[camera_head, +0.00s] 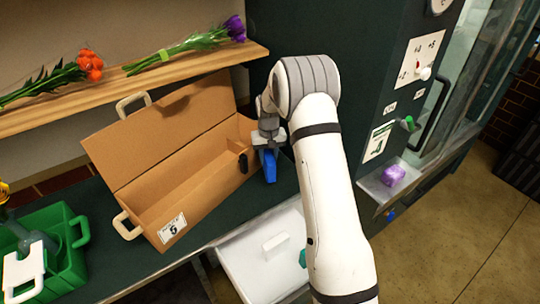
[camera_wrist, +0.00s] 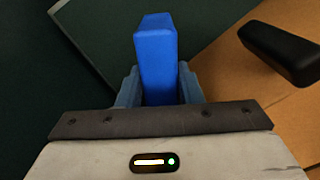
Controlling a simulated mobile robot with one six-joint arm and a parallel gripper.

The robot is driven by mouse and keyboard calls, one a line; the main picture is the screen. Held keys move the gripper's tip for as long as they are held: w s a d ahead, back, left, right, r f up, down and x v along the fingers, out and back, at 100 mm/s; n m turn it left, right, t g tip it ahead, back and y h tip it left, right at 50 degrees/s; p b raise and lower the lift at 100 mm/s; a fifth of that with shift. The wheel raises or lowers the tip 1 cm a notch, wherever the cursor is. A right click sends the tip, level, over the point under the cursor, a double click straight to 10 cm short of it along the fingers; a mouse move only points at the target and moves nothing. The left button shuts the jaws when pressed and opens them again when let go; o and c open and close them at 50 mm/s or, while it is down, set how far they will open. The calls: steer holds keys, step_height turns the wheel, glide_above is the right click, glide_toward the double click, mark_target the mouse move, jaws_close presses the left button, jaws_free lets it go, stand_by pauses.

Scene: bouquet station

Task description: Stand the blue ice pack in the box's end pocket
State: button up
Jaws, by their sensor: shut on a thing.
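My gripper (camera_head: 268,141) is shut on the blue ice pack (camera_head: 270,167). In the wrist view the ice pack (camera_wrist: 157,58) stands out from between the two fingers (camera_wrist: 158,88). The open cardboard box (camera_head: 205,165) is on the dark counter, its lid raised at the back. The ice pack is outside the box, just beyond its right end. In the wrist view the box (camera_wrist: 277,110) shows at the right, with a black handle (camera_wrist: 285,50) on it. I cannot clearly make out the end pocket.
A wooden shelf (camera_head: 125,84) with orange and purple flowers runs behind the box. A white drawer or tray (camera_head: 240,262) is below the counter.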

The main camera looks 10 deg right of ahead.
steer(key=shift+f, duration=0.1)
steer(key=shift+f+b, duration=0.5)
steer(key=shift+b, duration=0.05)
steer(key=o, duration=1.2)
steer(key=shift+c, duration=0.2)
steer(key=shift+r, duration=0.15)
